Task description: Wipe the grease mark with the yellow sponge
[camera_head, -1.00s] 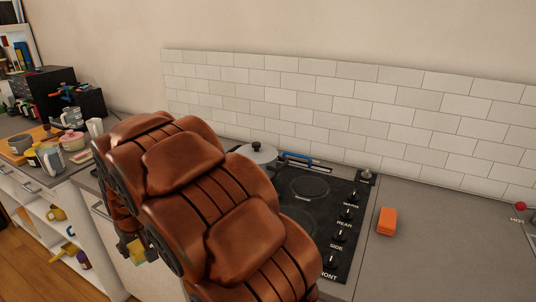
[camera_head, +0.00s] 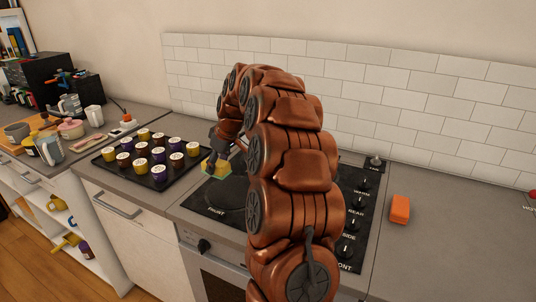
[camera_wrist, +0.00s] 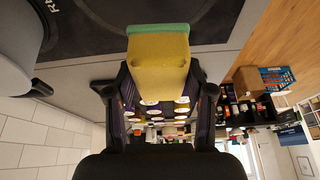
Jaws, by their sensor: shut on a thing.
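The yellow sponge (camera_head: 214,172) is at the end of my arm, low over the left front part of the black hob (camera_head: 228,208). My gripper (camera_head: 219,160) is shut on it. In the wrist view the sponge (camera_wrist: 158,66), yellow with a green layer, sits between the two dark fingers of my gripper (camera_wrist: 160,82), with the hob (camera_wrist: 140,22) beyond its green side. I cannot tell whether the sponge touches the hob. I cannot make out the grease mark; my arm hides much of the hob.
A dark tray (camera_head: 110,158) of several yellow and purple jars is on the counter left of the hob. A grey pot (camera_wrist: 18,45) shows in the wrist view. An orange block (camera_head: 400,209) lies right of the hob, with clear counter around it. A tiled wall (camera_head: 400,110) stands behind.

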